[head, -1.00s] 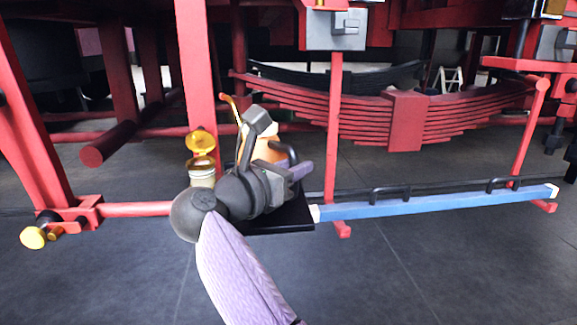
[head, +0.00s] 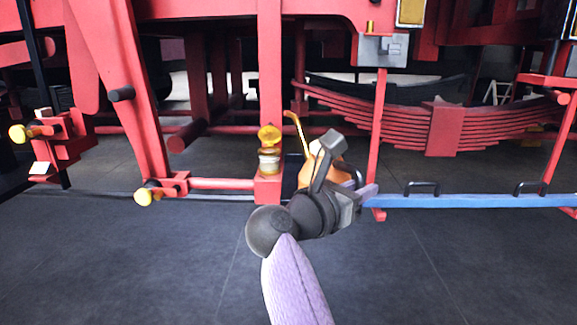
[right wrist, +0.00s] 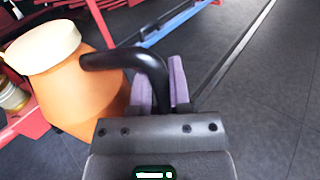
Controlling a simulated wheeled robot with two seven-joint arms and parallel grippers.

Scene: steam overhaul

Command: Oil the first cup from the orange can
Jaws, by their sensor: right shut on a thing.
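The orange oil can (head: 311,176), with a pale top and a thin upright spout, is partly hidden behind my right gripper (head: 366,190) in the head view. The can also shows at left in the right wrist view (right wrist: 75,90). There, my right gripper (right wrist: 160,85) is shut on the can's black curved handle (right wrist: 135,60). A cup (head: 269,163) with a raised yellow lid stands on the red frame, just left of the can. The spout tip is right of the lid and a little higher. My left gripper is out of view.
A red post (head: 270,70) rises behind the cup. A blue bar (head: 465,201) with black handles runs right of my gripper. The grey floor (head: 160,270) in front is clear.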

